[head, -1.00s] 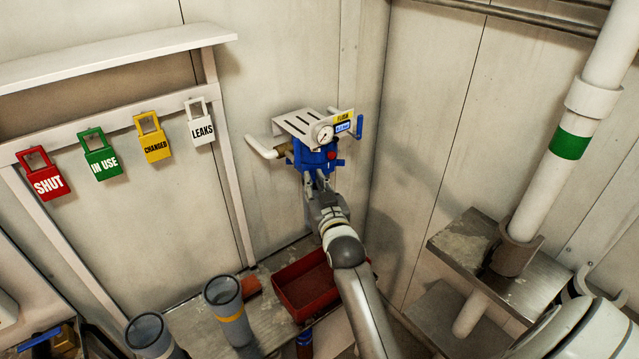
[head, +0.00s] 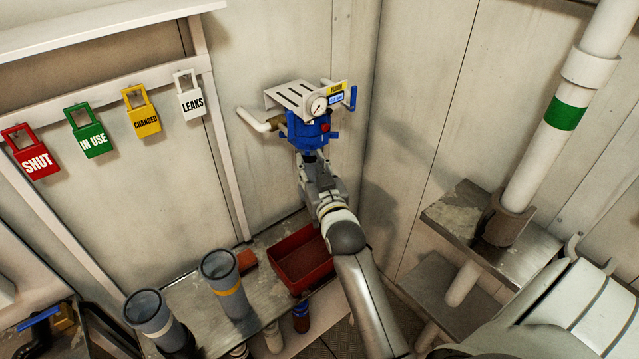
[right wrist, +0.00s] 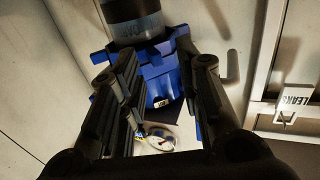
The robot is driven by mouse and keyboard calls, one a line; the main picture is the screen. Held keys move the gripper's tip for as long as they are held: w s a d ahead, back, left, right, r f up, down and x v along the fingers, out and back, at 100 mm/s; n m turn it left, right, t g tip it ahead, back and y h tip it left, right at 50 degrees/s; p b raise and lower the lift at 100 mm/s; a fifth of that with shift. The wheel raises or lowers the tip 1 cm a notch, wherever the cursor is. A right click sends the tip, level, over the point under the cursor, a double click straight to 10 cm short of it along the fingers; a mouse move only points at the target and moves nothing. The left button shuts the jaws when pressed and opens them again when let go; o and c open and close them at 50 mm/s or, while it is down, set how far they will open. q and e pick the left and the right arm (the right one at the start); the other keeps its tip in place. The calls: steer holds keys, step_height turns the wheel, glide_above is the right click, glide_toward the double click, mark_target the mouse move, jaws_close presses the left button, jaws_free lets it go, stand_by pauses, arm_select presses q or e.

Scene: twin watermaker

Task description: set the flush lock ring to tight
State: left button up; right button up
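The blue flush unit (head: 308,132) is on the wall, with a round gauge (head: 318,105), a red button and a yellow label. In the right wrist view, which is upside down, a blue band with side lugs (right wrist: 98,57), likely the lock ring, adjoins a dark cylinder (right wrist: 135,18). My right gripper (head: 315,160) is just below the blue unit in the head view. Its fingers (right wrist: 166,68) are spread, with blue parts between or beyond them; contact cannot be told. The ring's setting is unreadable. My left gripper is not in view.
A white pipe (head: 258,122) enters the unit from the left, and a blue lever (head: 351,97) is at its right. Below are a red tray (head: 325,268) and two grey cylinders (head: 225,285). Colored tags (head: 90,138) hang left. A metal shelf (head: 455,215) stands right.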

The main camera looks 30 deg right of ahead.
steer(key=v, duration=0.8)
steer(key=shift+s+a, duration=0.2)
steer(key=shift+s, duration=0.05)
steer(key=shift+r, duration=0.1)
steer(key=a+f+n+g+y, duration=0.1)
steer(key=a+f+g+y, duration=0.15)
steer(key=f, duration=0.85)
steer(key=a+f+n+g+y, duration=0.15)
steer(key=a+f, duration=0.25)
steer(key=f, duration=0.7)
steer(key=s+a+f+g+y, duration=0.15)
steer(key=s+f, duration=0.25)
steer(key=f, duration=0.4)
steer(key=s+a+f+g+h, duration=0.1)
steer(key=s+a+f+g, duration=0.15)
steer(key=s+f, duration=0.4)
steer(key=s+a+f+n+g+y, duration=0.15)
steer(key=s+f+g, duration=0.25)
steer(key=s+f, duration=0.9)
steer(key=s+d+f+g, duration=0.1)
steer(key=s+f, duration=0.2)
steer(key=s, duration=0.3)
steer(key=s+d+f+n+g, duration=0.1)
steer(key=s+f+g, duration=0.1)
steer(key=s, duration=0.4)
steer(key=s+d+f+g+h, duration=0.1)
steer(key=s+d+f, duration=0.1)
steer(key=s+f, duration=0.2)
steer(key=s, duration=0.3)
steer(key=shift+n, duration=0.3)
